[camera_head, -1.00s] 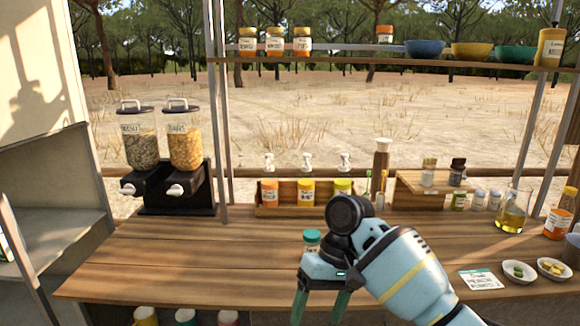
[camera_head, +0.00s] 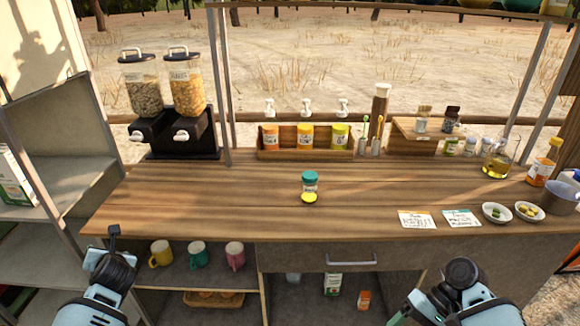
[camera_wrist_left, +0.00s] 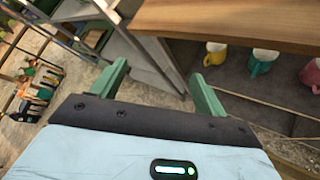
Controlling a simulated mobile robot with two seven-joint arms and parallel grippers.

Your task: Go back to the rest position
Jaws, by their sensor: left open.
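My left gripper (camera_wrist_left: 160,76) shows in the left wrist view with its two green fingers spread and nothing between them. In the head view my left arm is at the lower left, in front of the counter, and its fingers cannot be made out. My right gripper (camera_head: 398,314) is at the bottom edge of the head view, in front of the counter and mostly cut off. Only part of a green finger shows, so its opening is unclear. A small jar with a teal lid (camera_head: 310,187) stands upright on the counter, apart from both grippers.
The wooden counter (camera_head: 250,200) is clear around the jar. Dispensers (camera_head: 168,100) and a jar rack (camera_head: 262,152) stand at the back. Cards (camera_head: 417,219) and small bowls (camera_head: 497,213) lie at the right. Mugs (camera_head: 197,254) sit on the shelf below, beside a drawer (camera_head: 352,260).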

